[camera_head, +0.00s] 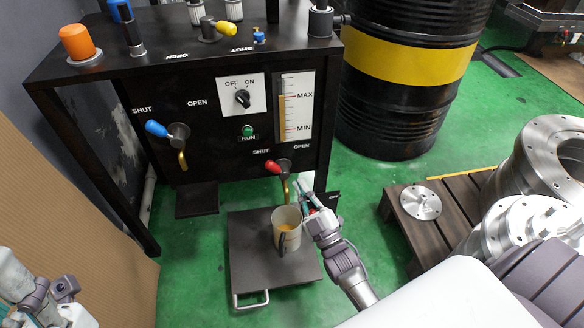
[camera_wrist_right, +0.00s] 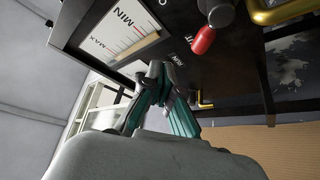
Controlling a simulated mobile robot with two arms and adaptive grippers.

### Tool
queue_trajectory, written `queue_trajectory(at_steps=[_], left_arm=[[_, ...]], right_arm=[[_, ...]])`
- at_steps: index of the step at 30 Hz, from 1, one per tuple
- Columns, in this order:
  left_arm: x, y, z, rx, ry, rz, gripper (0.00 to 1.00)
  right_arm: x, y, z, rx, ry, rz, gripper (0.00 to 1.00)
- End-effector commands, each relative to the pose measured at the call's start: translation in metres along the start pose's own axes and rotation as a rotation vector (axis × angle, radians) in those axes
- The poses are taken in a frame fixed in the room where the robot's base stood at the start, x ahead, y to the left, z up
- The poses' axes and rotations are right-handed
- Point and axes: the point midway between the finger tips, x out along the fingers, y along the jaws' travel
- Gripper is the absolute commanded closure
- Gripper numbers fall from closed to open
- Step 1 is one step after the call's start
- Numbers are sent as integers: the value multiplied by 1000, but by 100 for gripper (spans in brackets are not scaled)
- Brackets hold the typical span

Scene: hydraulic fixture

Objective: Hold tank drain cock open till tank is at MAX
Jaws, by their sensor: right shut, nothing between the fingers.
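The drain cock's red handle (camera_head: 273,167) points left, toward its SHUT label, on the black panel. It also shows in the right wrist view (camera_wrist_right: 203,41). Its brass spout (camera_head: 286,192) hangs over a pale mug (camera_head: 280,218) holding yellow liquid. The tank gauge (camera_head: 297,106) has an amber column that reaches up around the MAX mark; its exact top is hard to tell. It also shows in the right wrist view (camera_wrist_right: 138,42). My right gripper (camera_head: 304,188) is shut and empty, just right of the spout and apart from the handle; its fingers fill the wrist view's middle (camera_wrist_right: 158,80).
The mug stands on a dark platform (camera_head: 250,252). A blue-handled cock (camera_head: 156,128) points toward SHUT. The OFF/ON knob (camera_head: 242,98) and green RUN button (camera_head: 248,130) are left of the gauge. A black drum (camera_head: 405,100) and a pallet (camera_head: 425,230) stand to the right.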

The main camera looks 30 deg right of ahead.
Motion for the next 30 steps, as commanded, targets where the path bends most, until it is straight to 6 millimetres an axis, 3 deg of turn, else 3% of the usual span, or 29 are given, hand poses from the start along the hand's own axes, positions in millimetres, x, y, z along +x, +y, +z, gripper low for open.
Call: queue_trajectory(at_steps=[6,23,26,29,30], left_arm=[[4,0,-1,0,0,0,60],[5,0,-1,1,3,-1,60],[5,0,-1,1,5,-2,60],[5,0,-1,1,4,-1,60],[5,0,-1,1,3,-1,60]], right_arm=[[-19,1,0,0,0,1,100],[-20,1,-1,1,3,2,100],[-15,4,-14,21,33,11,100],[-2,15,-53,85,123,38,100],[4,21,-76,126,176,53,100]])
